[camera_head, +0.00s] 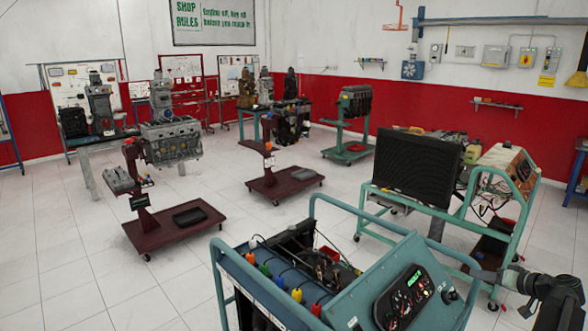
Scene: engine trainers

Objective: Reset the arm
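My arm comes in at the lower right edge of the head view, dark and jointed. Its end, which looks like my gripper (484,273), points left beside the teal engine trainer with the gauge panel (405,297). The fingers are too small and unclear to show whether they are open or shut. I see nothing clearly held. Whether the arm touches the trainer's frame cannot be told.
The teal trainer fills the near foreground. Another teal-framed trainer with a black radiator (416,168) stands behind it. A dark red engine stand (173,228) and a second red stand (284,183) are farther left. White tiled floor (80,270) is clear at the left.

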